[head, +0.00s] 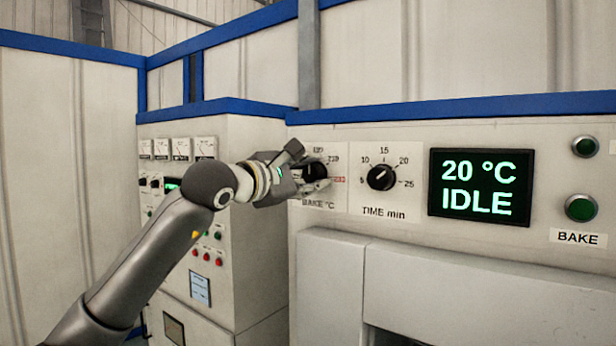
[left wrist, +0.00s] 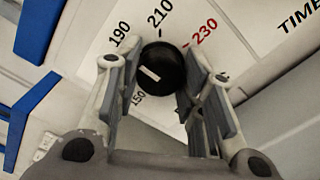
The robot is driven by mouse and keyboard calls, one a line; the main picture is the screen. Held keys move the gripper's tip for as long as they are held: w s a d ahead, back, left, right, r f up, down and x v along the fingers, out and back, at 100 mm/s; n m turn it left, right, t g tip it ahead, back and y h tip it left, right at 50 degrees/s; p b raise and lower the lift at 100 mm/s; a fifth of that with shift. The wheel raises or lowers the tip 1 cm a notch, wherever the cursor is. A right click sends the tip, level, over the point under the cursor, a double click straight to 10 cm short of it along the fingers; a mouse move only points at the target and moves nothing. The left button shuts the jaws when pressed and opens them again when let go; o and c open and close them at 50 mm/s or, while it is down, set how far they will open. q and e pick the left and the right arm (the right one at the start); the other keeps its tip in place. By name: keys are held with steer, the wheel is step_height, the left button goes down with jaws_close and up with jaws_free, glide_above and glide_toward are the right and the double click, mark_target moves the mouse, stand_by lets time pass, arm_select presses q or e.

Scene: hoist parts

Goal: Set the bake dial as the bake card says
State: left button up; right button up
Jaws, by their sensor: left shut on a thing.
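The bake dial (head: 315,170) is a black round knob on a white plate marked BAKE °C. My left gripper (head: 307,172) reaches it from the left and covers part of its scale. In the left wrist view my left gripper (left wrist: 165,85) has its fingers on both sides of the bake dial (left wrist: 166,66), shut on it. The white mark lies on the knob's left part, slanting. The scale shows 150, 190, 210 and a red 230; a finger hides the scale between 150 and 190. I cannot make out a bake card. My right gripper is not in view.
The time dial (head: 380,177) is just right of the bake dial. The display (head: 479,187) reads 20 °C IDLE. Green buttons (head: 580,208) stand at the far right, one above the BAKE label. A cabinet (head: 255,200) with gauges and buttons stands to the left behind my arm.

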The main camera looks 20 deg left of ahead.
arm_select(q)
steer(key=o, duration=1)
steer(key=shift+o, duration=0.2)
steer(key=v, duration=1.2)
steer(key=shift+d, duration=0.1)
